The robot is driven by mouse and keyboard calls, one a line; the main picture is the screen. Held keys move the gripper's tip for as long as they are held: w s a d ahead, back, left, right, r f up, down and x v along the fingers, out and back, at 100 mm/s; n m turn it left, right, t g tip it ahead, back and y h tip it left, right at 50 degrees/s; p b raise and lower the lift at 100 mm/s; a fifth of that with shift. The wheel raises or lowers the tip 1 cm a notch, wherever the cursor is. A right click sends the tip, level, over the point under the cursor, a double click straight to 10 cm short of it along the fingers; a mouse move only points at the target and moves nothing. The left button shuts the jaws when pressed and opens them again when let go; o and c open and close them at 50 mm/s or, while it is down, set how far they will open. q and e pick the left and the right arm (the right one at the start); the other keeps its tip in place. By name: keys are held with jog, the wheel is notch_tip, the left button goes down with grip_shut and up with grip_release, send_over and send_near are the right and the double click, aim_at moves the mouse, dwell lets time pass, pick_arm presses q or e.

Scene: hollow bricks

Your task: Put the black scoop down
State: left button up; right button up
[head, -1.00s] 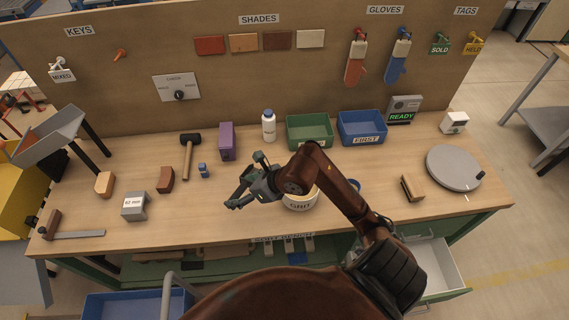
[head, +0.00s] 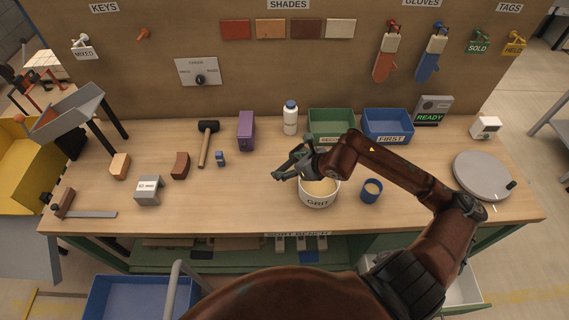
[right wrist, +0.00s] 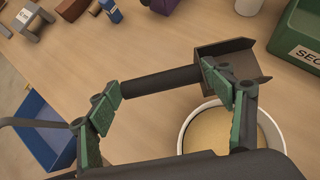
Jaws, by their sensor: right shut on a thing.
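The black scoop (right wrist: 165,84) has a dark round handle and a boxy grey-brown head. In the right wrist view its handle lies between the two green fingers of my right gripper (right wrist: 162,98), which is shut on it. The scoop's head sits at the right finger, by the far rim of the white GRIT bowl (right wrist: 184,128). In the head view my right gripper (head: 288,170) is above the bench at the left rim of the GRIT bowl (head: 318,201). The bowl holds tan grit. The scoop is hard to make out there. My left gripper is out of view.
A blue cup (head: 371,190) stands right of the bowl. Green (head: 331,122) and blue (head: 388,125) bins and a white bottle (head: 290,118) stand behind. Bare bench lies left of the bowl.

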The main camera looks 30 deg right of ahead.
jog(key=w+d+f, duration=0.1)
jog(key=w+f, duration=0.1)
jog(key=w+d+f, duration=0.1)
jog(key=w+f, duration=0.2)
jog(key=w+d+f, duration=0.1)
jog(key=w+f, duration=0.1)
jog(key=w, duration=0.1)
jog(key=shift+w+f, duration=0.1)
jog(key=shift+f, duration=0.15)
jog(key=shift+w+f, duration=0.1)
jog(key=shift+f, duration=1.55)
jog(key=shift+f, duration=0.1)
jog(key=o, duration=1.4)
jog(key=shift+o, duration=0.2)
